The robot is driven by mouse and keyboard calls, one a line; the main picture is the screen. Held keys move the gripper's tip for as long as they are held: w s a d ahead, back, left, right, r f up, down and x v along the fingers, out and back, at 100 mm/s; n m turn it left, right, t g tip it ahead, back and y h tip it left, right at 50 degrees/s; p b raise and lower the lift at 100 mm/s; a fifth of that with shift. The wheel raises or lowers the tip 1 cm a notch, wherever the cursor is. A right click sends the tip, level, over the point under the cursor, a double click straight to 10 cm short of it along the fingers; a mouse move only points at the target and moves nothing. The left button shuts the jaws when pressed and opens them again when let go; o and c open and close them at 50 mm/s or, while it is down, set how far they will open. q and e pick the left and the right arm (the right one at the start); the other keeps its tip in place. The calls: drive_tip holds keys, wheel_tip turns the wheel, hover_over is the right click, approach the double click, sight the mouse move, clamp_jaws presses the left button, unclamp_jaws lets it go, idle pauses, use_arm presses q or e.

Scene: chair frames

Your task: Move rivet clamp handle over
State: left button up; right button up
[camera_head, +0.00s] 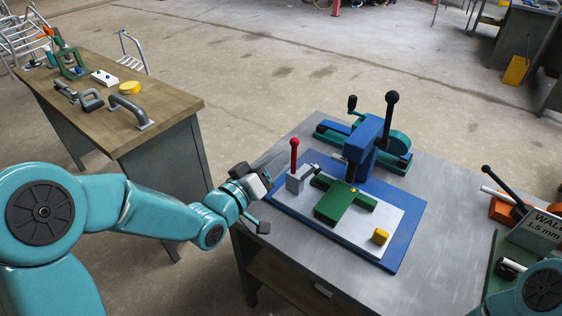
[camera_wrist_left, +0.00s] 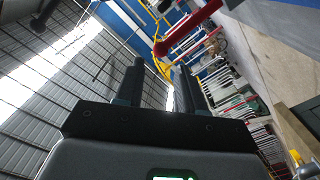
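The rivet clamp handle (camera_head: 294,155) is a red upright lever with a round knob, on a grey block at the left of the riveting fixture (camera_head: 345,205). A red rod that looks like this handle (camera_wrist_left: 188,28) shows at the top of the left wrist view, beyond the fingers. My left gripper (camera_head: 262,203) is at the table's left edge, to the left of and below the handle, apart from it. Its two dark fingers (camera_wrist_left: 158,85) are spread with nothing between them. My right gripper is out of view; only part of my right arm shows at the lower right corner.
A blue press (camera_head: 366,140) with a black-knobbed lever stands behind the fixture. A green part (camera_head: 346,205) and a yellow knob (camera_head: 380,237) lie on its plate. A sign (camera_head: 540,230) stands at the right. A wooden bench (camera_head: 150,107) with tools is at the left. The table's front is clear.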

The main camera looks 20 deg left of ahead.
sight(292, 142)
use_arm(q)
drive_tip(key=p+x, duration=0.2)
drive_tip(key=x, duration=0.1)
drive_tip(key=shift+w+r, duration=0.2)
drive_tip(key=shift+w, duration=0.15)
drive_tip(key=p+x, duration=0.2)
drive_tip(key=x, duration=0.1)
drive_tip(key=shift+w+a+r+p, duration=0.1)
drive_tip(key=shift+r+p, duration=0.1)
drive_tip(key=shift+p, duration=0.1)
drive_tip(key=shift+w+f+b, duration=0.15)
drive_tip(key=shift+f+b, duration=0.15)
drive_tip(key=shift+f, duration=0.05)
drive_tip(key=c, duration=0.5)
drive_tip(key=shift+w+a+f+b, duration=0.15)
drive_tip(key=shift+a+f+b, duration=0.05)
drive_tip(key=shift+a+b, duration=0.35)
drive_tip(key=shift+w+a+f+b, duration=0.15)
drive_tip(key=shift+a+b, duration=0.1)
drive_tip(key=shift+a, duration=0.15)
drive_tip(key=shift+w+a+f+b, duration=0.1)
drive_tip(key=shift+w+a+b, duration=0.1)
drive_tip(key=shift+a, duration=0.25)
drive_tip(key=shift+c, duration=0.3)
